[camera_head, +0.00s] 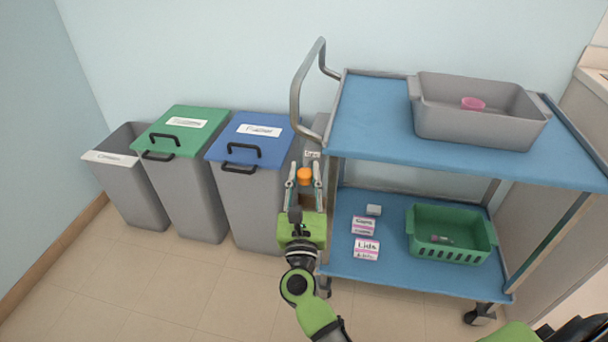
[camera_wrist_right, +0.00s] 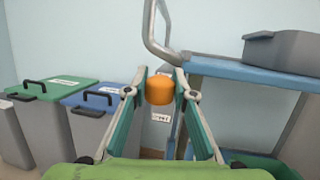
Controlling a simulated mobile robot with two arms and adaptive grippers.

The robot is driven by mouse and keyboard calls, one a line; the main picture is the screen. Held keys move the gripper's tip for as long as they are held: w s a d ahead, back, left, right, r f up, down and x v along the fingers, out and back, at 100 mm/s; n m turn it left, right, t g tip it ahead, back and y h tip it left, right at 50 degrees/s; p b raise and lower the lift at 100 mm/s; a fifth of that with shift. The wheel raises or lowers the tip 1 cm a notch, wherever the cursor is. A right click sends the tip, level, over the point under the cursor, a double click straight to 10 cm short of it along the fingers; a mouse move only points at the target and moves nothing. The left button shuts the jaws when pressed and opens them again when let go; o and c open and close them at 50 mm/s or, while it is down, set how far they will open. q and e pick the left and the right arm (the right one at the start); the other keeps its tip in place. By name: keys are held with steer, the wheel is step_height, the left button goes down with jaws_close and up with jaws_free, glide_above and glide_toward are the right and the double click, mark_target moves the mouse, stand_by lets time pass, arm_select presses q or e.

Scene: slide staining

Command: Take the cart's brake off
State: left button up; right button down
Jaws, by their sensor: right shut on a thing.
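The cart (camera_head: 385,118) has two blue shelves and a bent grey handle (camera_head: 296,95) at its left end. An orange knob (camera_head: 304,175) sits by the cart's left end, below the handle. My right gripper (camera_head: 304,172) is shut on this knob, one finger on each side. In the right wrist view, the knob (camera_wrist_right: 160,91) is between the fingertips (camera_wrist_right: 160,92). A small white label (camera_head: 312,154) is close to the knob; its text is too small to read. The knob's stem or mount is hidden by the gripper. My left gripper is not in view.
A blue-lidded bin (camera_head: 248,200) stands close left of my gripper, with a green-lidded bin (camera_head: 190,190) and an open grey bin (camera_head: 130,190) beyond. The cart holds a grey tub (camera_head: 470,125), a green basket (camera_head: 450,252) and small boxes (camera_head: 366,248). Floor (camera_head: 200,290) in front is clear.

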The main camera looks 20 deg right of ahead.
steer(key=shift+d+r, duration=0.2)
steer(key=shift+r, duration=0.05)
steer(key=c, duration=1.7)
jaws_free()
steer(key=shift+s+f, duration=0.1)
steer(key=shift+f, duration=0.05)
steer(key=v, duration=1.2)
steer(key=shift+a, duration=0.1)
